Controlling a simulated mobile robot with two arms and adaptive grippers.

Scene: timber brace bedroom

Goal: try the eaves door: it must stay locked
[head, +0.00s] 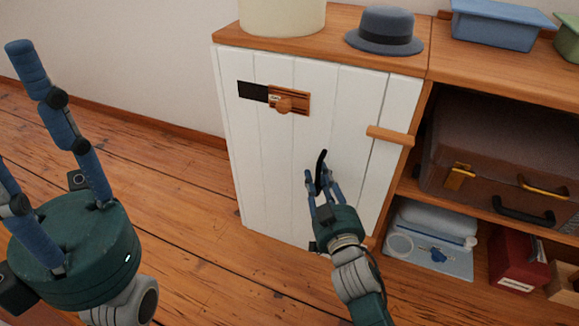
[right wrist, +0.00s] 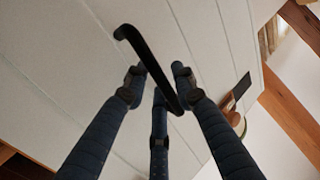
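The eaves door (head: 290,180) is a white plank door on the front of a low wooden cabinet, and it looks shut. A wooden sliding latch (head: 288,100) with a round knob sits high on it, beside a black plate (head: 252,91). The door's black bar handle (head: 322,165) is at my right gripper (head: 320,185). In the right wrist view, the handle (right wrist: 146,62) runs between the spread fingers (right wrist: 158,80), with a gap on its right side. My left gripper (head: 60,210) is open and empty at the left, away from the door; some fingertips are cut off.
A wooden turn block (head: 389,136) lies at the door's right edge. On top stand a blue-grey hat (head: 385,31), a cream drum (head: 282,14) and a blue bin (head: 496,24). Right shelves hold a brown suitcase (head: 500,160) and boxes. Plank floor before the door is clear.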

